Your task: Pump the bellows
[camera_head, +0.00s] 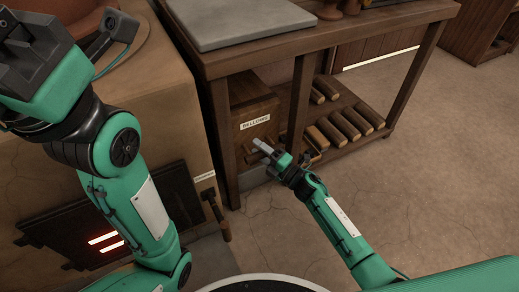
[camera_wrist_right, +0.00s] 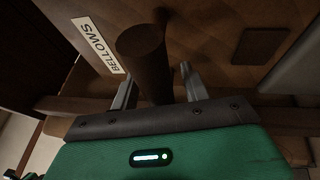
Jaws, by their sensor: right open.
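The bellows (camera_head: 252,106) is a brown wooden box with a white BELLOWS label, under the workbench in the head view. It also fills the upper part of the right wrist view (camera_wrist_right: 215,45). A dark round wooden handle (camera_wrist_right: 142,45) sticks out from it toward my right gripper (camera_wrist_right: 158,72). That gripper is open, one finger on each side of the handle, not closed on it. In the head view my right gripper (camera_head: 262,147) is just in front of the box, below the label.
The wooden workbench (camera_head: 300,52) carries a grey slab (camera_head: 240,20). Several wooden rolls (camera_head: 345,125) lie on its lower shelf. At left stands a tan oven (camera_head: 165,100) with a glowing dark door (camera_head: 90,235). The floor at right (camera_head: 440,150) is clear.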

